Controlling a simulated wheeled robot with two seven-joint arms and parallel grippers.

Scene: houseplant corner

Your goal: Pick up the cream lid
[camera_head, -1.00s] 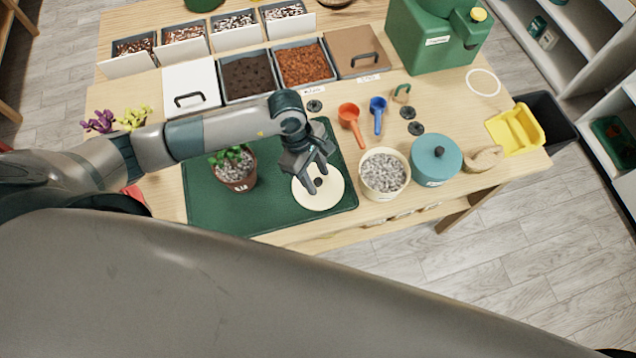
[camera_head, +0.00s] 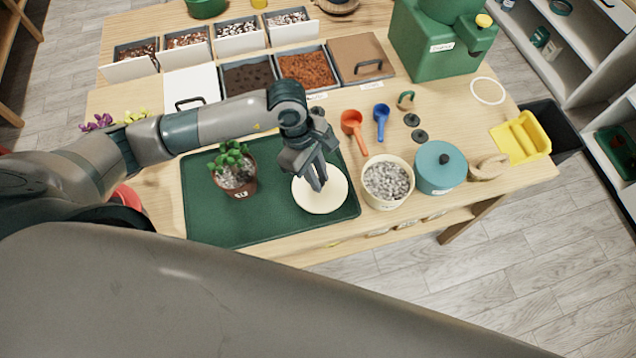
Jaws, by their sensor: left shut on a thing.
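The cream lid (camera_head: 322,203) is a round pale disc at the right end of the green mat (camera_head: 270,225). My left gripper (camera_head: 318,183) points down over its middle, with the fingers closed together on the lid's knob, which they hide. I cannot tell whether the lid is clear of the mat. My right gripper is not in view.
A potted plant (camera_head: 238,178) stands on the mat to the left. A cream pot of grey gravel (camera_head: 387,182) is close to the lid's right, with a teal lidded pot (camera_head: 438,167) beyond. Orange (camera_head: 352,122) and blue (camera_head: 381,113) scoops lie behind.

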